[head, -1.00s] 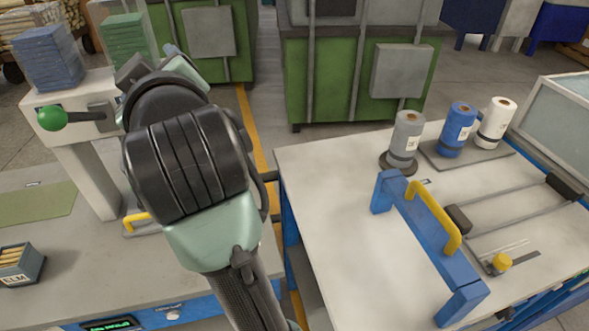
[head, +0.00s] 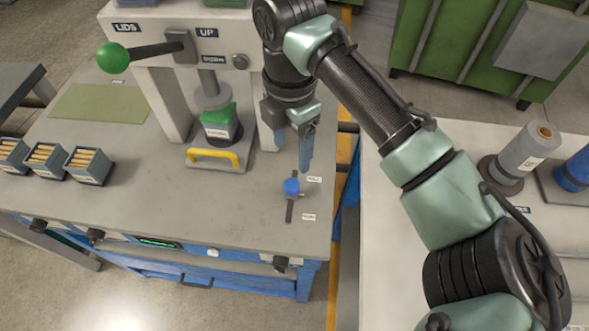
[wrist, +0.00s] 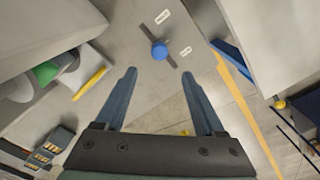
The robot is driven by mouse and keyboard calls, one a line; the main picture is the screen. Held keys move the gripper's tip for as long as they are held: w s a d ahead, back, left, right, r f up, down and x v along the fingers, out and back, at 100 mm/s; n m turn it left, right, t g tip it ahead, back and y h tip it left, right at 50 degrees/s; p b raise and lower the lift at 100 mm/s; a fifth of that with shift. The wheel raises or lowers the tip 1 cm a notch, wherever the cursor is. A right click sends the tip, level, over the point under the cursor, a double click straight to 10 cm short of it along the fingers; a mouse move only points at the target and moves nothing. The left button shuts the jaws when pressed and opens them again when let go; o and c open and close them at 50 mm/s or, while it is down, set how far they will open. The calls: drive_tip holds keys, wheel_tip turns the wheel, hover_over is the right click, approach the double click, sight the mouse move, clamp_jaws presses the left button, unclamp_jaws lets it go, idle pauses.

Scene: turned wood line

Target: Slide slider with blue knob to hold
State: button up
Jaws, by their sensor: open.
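The slider's blue knob (head: 291,186) stands on a dark slotted track (head: 289,211) near the front right corner of the grey press table. My gripper (head: 291,154) is open and empty, pointing down above and just behind the knob. In the wrist view the knob (wrist: 159,50) shows just beyond and between the fingertips (wrist: 160,73), apart from both.
Left of my gripper stands a press with a green-knobbed lever (head: 113,57) and a yellow-handled tray (head: 213,158). Several boxes of sticks (head: 88,165) are at the left. A gap separates this table from a pale table (head: 375,235) at the right.

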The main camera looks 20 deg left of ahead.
sight(292, 184)
wheel_tip(292, 184, down, 11)
drive_tip(key=shift+r, duration=0.15)
clamp_jaws()
idle(0.5)
idle(1.0)
